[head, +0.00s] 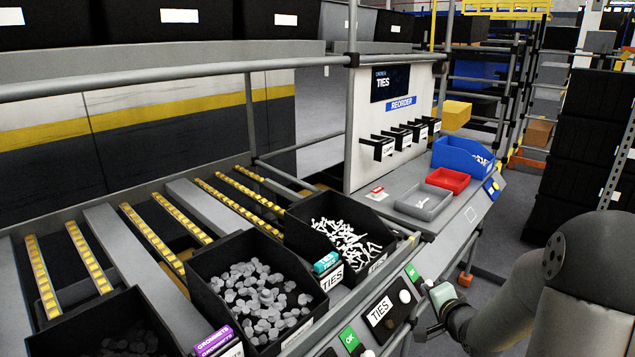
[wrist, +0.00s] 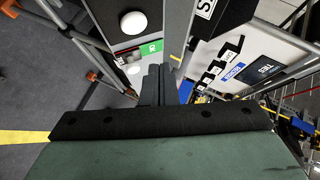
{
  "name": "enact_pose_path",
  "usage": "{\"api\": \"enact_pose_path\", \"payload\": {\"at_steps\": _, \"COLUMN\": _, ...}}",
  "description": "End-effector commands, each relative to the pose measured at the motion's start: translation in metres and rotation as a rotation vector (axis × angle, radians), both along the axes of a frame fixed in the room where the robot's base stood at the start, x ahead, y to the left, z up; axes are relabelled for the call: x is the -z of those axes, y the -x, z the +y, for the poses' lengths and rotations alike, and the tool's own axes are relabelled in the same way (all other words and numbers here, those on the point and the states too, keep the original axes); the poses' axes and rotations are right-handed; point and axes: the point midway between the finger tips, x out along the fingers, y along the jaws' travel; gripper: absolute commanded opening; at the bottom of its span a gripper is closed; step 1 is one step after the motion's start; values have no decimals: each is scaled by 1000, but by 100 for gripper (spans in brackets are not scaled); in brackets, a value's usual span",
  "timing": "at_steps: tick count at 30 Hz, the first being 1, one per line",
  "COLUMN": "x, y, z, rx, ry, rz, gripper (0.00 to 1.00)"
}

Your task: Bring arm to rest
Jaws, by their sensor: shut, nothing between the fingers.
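My arm (head: 575,285) comes in from the lower right in the head view. My gripper (head: 424,332) is at its end, low beside the front edge of the rack, near a panel labelled TIES with round white buttons and green OK marks. In the wrist view my gripper's fingers (wrist: 158,85) are together with nothing between them. A white button (wrist: 133,22) and a green OK mark (wrist: 152,47) show just past the fingers.
Black bins of grey parts (head: 262,305) and white ties (head: 340,240) sit on the sloped rack. A grey tray (head: 424,202), a red tray (head: 448,180) and a blue bin (head: 462,156) stand farther back. Metal rails (head: 180,81) cross above. Dark stacked crates (head: 590,130) stand at right.

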Motion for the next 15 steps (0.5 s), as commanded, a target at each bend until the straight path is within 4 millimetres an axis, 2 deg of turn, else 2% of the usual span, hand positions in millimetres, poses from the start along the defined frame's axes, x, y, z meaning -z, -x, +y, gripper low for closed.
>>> {"api": "enact_pose_path", "payload": {"at_steps": 1, "x": -19, "y": 5, "z": 12, "rx": -14, "ry": 105, "rz": 62, "gripper": 0}}
{"api": "enact_pose_path", "payload": {"at_steps": 5, "x": -45, "y": 39, "z": 38, "rx": -70, "ry": 405, "rz": 302, "gripper": 0}}
{"api": "enact_pose_path", "payload": {"at_steps": 8, "x": -64, "y": 81, "z": 61, "rx": -169, "ry": 581, "rz": 497, "gripper": 0}}
{"api": "enact_pose_path", "payload": {"at_steps": 12, "x": -91, "y": 158, "z": 101, "rx": -403, "ry": 734, "rz": 744, "gripper": 0}}
{"api": "enact_pose_path", "payload": {"at_steps": 15, "x": -108, "y": 213, "z": 130, "rx": -616, "ry": 776, "rz": 869, "gripper": 0}}
